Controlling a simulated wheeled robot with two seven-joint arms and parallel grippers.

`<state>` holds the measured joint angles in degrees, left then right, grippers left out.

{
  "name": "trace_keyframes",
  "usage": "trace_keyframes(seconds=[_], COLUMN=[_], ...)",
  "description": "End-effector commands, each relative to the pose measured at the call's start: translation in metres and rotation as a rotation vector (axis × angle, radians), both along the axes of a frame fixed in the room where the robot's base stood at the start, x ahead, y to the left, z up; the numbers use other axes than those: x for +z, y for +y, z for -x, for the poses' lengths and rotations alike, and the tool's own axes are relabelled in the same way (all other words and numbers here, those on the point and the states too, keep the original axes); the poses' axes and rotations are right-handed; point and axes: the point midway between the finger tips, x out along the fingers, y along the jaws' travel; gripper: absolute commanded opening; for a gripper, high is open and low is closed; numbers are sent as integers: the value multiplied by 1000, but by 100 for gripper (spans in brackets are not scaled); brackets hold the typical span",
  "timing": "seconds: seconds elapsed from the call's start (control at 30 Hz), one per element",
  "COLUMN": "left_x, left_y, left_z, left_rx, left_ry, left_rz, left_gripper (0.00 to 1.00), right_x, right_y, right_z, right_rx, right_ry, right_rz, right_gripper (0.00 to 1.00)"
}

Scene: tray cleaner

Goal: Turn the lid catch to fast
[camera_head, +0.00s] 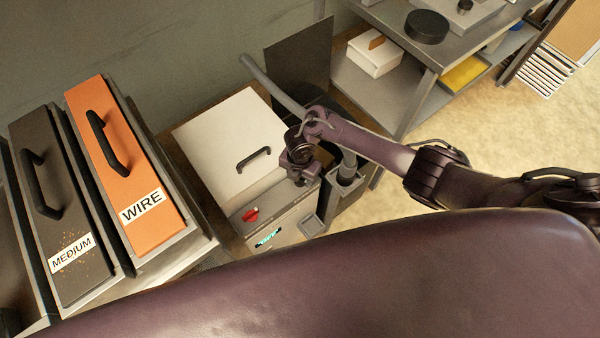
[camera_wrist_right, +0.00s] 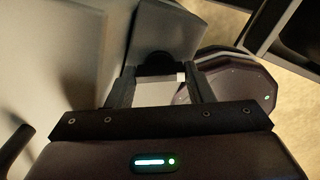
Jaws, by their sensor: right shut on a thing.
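A pale box (camera_head: 225,140) with a flat lid and a black handle (camera_head: 253,158) stands at centre in the head view. Its front panel has a red knob (camera_head: 251,214) and a small lit display (camera_head: 268,237). My right gripper (camera_head: 299,176) is at the right edge of the box, away from the red knob. In the right wrist view the fingers of this gripper (camera_wrist_right: 160,82) are closed on a small dark piece (camera_wrist_right: 155,66), which seems to be the lid catch. The gripper hides the catch in the head view, and its setting cannot be read. My left gripper is out of view.
An orange case marked WIRE (camera_head: 125,150) and a dark case marked MEDIUM (camera_head: 58,190) stand left of the box. A metal shelf (camera_head: 400,75) stands at the back right. A large purple part of mine covers the foreground.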

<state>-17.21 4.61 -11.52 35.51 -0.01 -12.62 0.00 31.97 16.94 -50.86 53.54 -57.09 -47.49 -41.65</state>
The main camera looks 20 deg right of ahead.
Motion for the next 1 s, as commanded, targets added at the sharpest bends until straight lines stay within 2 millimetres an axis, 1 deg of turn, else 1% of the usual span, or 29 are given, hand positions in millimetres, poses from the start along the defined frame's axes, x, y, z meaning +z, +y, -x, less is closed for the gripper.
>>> trace_keyframes(seconds=[0.03, 0.2, 0.5, 0.7, 1.0], left_x=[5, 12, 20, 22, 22], left_y=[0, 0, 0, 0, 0], left_z=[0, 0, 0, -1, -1], left_rx=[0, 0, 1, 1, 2], left_ry=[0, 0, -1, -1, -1], left_rz=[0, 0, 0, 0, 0], left_gripper=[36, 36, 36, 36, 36], right_x=[3, 3, 2, 2, 1], right_y=[0, -1, -1, -1, -1], right_z=[-1, -1, -2, -2, -2], right_rx=[-46, -184, -354, -408, -426], right_ry=[-2, -3, -3, -4, -4], right_rz=[1, 2, 1, 2, 2], right_gripper=[24, 24, 24, 24, 24])
